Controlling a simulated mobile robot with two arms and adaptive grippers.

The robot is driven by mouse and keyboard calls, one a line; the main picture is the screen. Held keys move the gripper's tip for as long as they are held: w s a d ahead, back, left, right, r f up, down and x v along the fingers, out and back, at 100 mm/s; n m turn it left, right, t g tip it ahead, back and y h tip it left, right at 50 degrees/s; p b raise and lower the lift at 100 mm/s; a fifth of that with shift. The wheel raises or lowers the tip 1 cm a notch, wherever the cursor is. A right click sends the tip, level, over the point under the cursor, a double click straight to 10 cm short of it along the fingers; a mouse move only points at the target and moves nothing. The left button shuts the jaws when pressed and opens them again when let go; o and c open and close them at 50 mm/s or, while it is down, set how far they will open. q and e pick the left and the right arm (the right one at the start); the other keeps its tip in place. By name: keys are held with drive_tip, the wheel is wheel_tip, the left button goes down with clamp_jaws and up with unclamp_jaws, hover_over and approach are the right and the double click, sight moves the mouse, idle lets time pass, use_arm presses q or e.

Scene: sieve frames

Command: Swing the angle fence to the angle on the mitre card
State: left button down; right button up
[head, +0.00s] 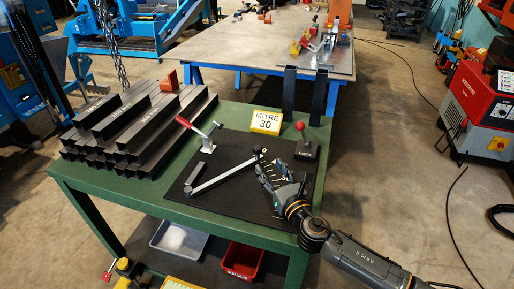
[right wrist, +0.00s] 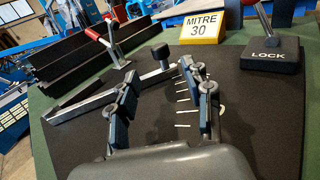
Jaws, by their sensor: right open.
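The mitre card (head: 265,121) is yellow and white, reads MITRE 30 and stands at the back of the black mat; it also shows in the right wrist view (right wrist: 192,27). The angle fence (head: 222,175) is a silver bar lying slantwise on the mat, with a black knob (right wrist: 160,51) at its right end. White scale marks (right wrist: 187,109) lie right of the knob, partly hidden by my gripper. My right gripper (head: 268,172) is open and empty, low over the scale. In the right wrist view the knob appears between and beyond its fingers; I cannot tell whether they touch the bar. My left gripper is not in view.
A LOCK block (head: 306,151) with a red-knobbed lever stands at the mat's back right. A red-handled clamp (head: 207,139) stands at the back left. Dark tubes (head: 140,128) are stacked on the green table's left. The mat's front left is clear.

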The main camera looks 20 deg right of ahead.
sight(260, 153)
drive_tip(key=w, duration=0.6)
drive_tip(key=w+a, duration=0.1)
drive_tip(key=w, duration=0.3)
drive_tip(key=shift+f, duration=0.1)
drive_tip(key=shift+c, duration=0.2)
clamp_jaws()
